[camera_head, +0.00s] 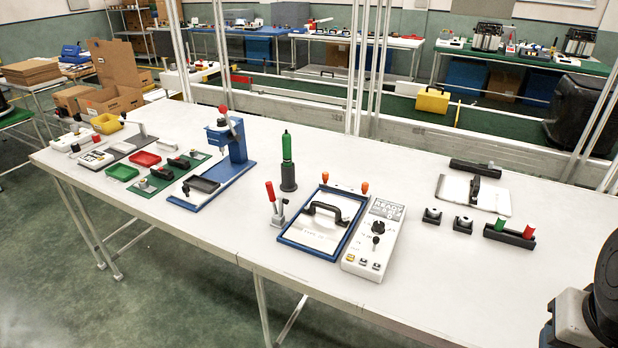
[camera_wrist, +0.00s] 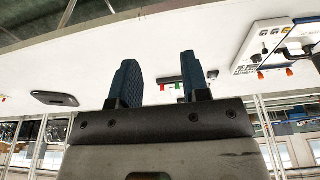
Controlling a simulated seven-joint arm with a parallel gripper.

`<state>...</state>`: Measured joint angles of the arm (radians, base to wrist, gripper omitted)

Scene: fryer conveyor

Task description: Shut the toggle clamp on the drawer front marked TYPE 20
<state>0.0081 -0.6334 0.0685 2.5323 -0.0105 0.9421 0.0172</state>
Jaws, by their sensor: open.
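The drawer front (camera_head: 312,241) is a white plate in a blue frame with a black bridge handle (camera_head: 326,211); its small lettering is hard to read. A toggle clamp (camera_head: 278,213) stands at its left edge, with its red lever (camera_head: 270,191) standing nearly upright. Two orange knobs (camera_head: 325,177) rise at the frame's far edge. In the wrist view, part of the blue frame (camera_wrist: 305,27) shows at the right edge; the toggle clamp is not clearly seen there. My gripper (camera_wrist: 160,82) is open and empty, well away from the drawer. Its fingers are outside the head view.
A white control box (camera_head: 374,238) adjoins the frame's right side. A green-topped post (camera_head: 288,160) stands behind the clamp. A blue press (camera_head: 232,140) is farther left. Black blocks (camera_head: 432,215), a plate with a handle (camera_head: 490,195) and a red-green switch block (camera_head: 508,235) lie right.

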